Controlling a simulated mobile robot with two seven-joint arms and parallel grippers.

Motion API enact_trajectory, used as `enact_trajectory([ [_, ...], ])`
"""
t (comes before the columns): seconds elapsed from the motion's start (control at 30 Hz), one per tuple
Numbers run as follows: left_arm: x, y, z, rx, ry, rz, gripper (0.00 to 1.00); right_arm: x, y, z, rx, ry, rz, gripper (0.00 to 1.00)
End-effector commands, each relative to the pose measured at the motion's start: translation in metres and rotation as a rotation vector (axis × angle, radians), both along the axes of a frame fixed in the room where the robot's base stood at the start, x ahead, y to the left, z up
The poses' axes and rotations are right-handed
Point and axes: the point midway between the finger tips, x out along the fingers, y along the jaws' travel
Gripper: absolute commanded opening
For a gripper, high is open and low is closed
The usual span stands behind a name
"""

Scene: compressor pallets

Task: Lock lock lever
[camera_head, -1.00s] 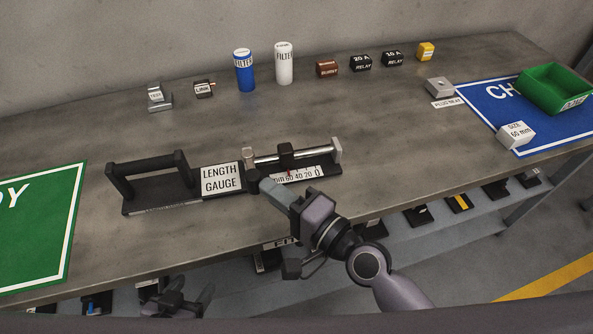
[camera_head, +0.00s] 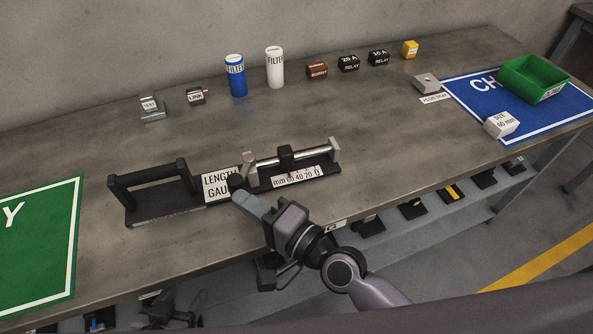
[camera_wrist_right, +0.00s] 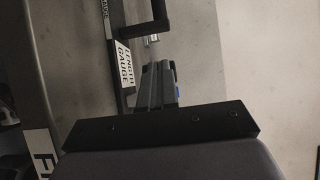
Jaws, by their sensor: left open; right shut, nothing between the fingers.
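The length gauge (camera_head: 160,214) lies on the table with a black handle at its left. Its white label (camera_head: 216,184), also in the right wrist view (camera_wrist_right: 122,60), is partly hidden. At its right, a silver rod carries a black slider (camera_head: 286,158) with a red pointer over the mm scale (camera_head: 297,176). A silver block (camera_head: 249,160) stands at the rod's left end. I cannot tell which part is the lock lever. My right gripper (camera_head: 238,185) is shut and empty, its tips over the label's right edge; contact is unclear. My left gripper (camera_head: 165,310) is open, below the table's front edge.
Blue filter (camera_head: 236,78), white filter (camera_head: 275,70) and several small parts line the back. A green bin (camera_head: 533,80) and a size block (camera_head: 501,125) sit on the blue mat at right. A green mat (camera_head: 40,245) lies at left.

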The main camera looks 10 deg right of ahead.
Motion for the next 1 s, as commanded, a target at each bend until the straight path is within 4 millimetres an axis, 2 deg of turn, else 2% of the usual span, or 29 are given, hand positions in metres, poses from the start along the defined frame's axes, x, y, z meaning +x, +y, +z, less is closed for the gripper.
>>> enact_trajectory([
  [0.57,0.0,0.0,0.0,0.0,0.0,0.0,0.61,-0.001,-0.001,-0.001,-0.001,0.001,0.001,0.0],
  [1.0,0.0,0.0,-0.008,0.0,-0.001,0.0,0.61,-0.04,-0.044,-0.002,-0.002,0.001,0.001,0.0],
])
